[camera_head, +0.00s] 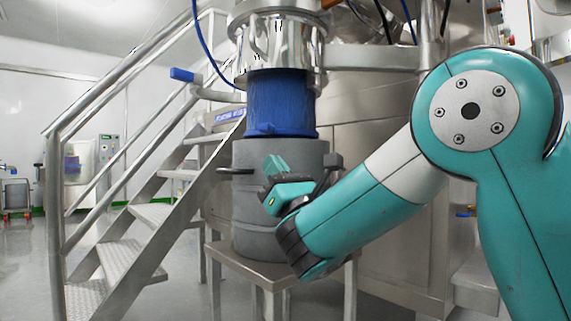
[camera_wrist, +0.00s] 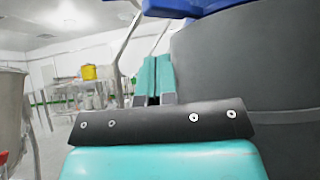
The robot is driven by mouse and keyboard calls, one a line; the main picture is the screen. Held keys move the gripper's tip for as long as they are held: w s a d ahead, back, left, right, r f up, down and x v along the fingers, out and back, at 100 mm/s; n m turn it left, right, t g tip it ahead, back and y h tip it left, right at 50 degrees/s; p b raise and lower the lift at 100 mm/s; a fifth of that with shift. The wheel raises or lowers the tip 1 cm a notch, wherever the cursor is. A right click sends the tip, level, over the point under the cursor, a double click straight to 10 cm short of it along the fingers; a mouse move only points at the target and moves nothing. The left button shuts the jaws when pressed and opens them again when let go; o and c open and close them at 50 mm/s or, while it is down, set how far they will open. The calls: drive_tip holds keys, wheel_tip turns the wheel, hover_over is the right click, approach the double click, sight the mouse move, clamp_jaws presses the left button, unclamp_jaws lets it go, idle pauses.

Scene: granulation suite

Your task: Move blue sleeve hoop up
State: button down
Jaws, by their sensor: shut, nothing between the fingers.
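The blue sleeve (camera_head: 281,102) hangs below the steel outlet and meets the top of the grey drum. Its blue hoop (camera_head: 284,131) lies at the sleeve's lower edge, around the drum's top. In the wrist view, part of the blue hoop (camera_wrist: 205,6) shows at the top, above the grey drum (camera_wrist: 255,62). My gripper (camera_head: 275,166) is in front of the drum, a little below the hoop and apart from it. In the wrist view its teal fingers (camera_wrist: 154,78) are together, with nothing between them.
The grey drum (camera_head: 250,205) stands on a steel stand (camera_head: 265,270). A blue-handled lever (camera_head: 183,75) sticks out left of the outlet. Steel stairs with railings (camera_head: 150,213) stand to the left. A large steel vessel (camera_head: 375,150) is behind my arm.

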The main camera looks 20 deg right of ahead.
sight(265, 132)
drive_tip(key=shift+w+a+r+p, duration=0.1)
drive_tip(key=shift+w+r+p, duration=0.05)
drive_tip(key=shift+r+p, duration=0.85)
drive_tip(key=shift+w+r+p, duration=0.1)
drive_tip(key=shift+r+p, duration=0.5)
drive_tip(key=shift+r, duration=0.65)
